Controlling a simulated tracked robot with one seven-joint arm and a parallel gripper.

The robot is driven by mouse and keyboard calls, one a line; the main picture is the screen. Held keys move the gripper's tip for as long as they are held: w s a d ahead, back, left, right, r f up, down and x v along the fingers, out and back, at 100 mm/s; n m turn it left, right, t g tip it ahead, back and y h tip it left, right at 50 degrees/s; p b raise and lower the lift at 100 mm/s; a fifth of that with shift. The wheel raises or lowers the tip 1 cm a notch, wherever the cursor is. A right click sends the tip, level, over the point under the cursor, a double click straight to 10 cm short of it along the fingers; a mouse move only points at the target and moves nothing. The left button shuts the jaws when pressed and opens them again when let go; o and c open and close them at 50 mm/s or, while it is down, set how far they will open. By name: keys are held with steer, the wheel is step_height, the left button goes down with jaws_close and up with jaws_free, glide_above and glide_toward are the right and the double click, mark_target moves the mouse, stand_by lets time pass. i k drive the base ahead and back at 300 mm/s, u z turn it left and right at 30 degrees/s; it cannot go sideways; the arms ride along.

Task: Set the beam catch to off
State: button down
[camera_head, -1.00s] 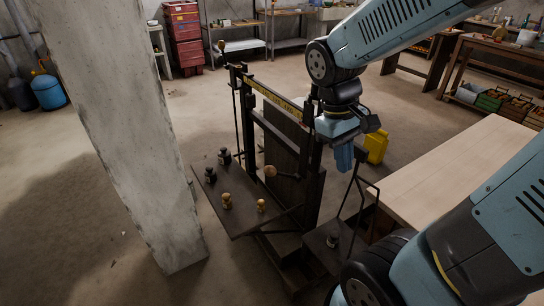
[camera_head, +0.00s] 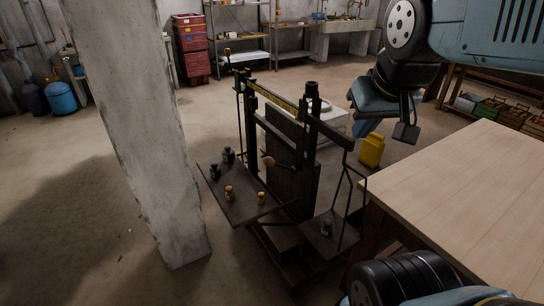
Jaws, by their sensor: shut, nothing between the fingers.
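The beam scale stands in the middle of the view, with a dark upright frame (camera_head: 283,150) and a yellow graduated beam (camera_head: 272,97) along its top. A round wooden knob (camera_head: 268,162) sits on the front of the frame.
A concrete pillar (camera_head: 140,130) is at left. A wooden table (camera_head: 460,195) and yellow can (camera_head: 371,150) are at right.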

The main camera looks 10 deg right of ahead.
mark_target(269, 162)
steer(key=z, duration=0.35)
steer(key=k, duration=0.15)
steer(key=u, duration=1.8)
steer(key=i, duration=0.1)
steer(key=z, duration=3.15)
steer(key=k, duration=0.8)
steer(key=u, duration=0.7)
steer(key=i, duration=0.95)
steer(key=u, duration=0.1)
